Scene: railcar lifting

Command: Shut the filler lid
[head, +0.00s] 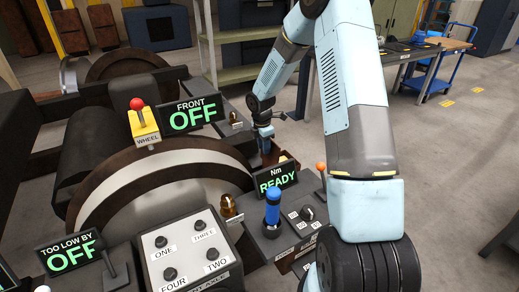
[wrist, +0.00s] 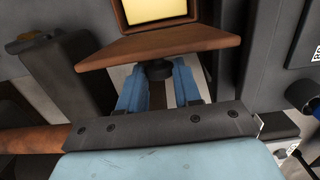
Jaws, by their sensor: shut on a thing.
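The filler lid (wrist: 160,48) is a brown flap in the wrist view, seen tilted, with a dark round knob (wrist: 157,70) on its near side. Just beyond it is a yellow-lined opening (wrist: 155,9). My gripper (wrist: 158,82) has its two blue fingers on either side of the knob and is shut on it. In the head view my gripper (head: 265,136) points down at the machine, behind the READY display. The lid is mostly hidden there, with only a bit of brown (head: 270,156) showing below the fingers.
The READY display (head: 275,178), a blue-handled lever (head: 272,208) and an orange-knobbed lever (head: 321,168) stand close in front of the gripper. A workbench (head: 412,55) stands at the back right. Open floor lies to the right.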

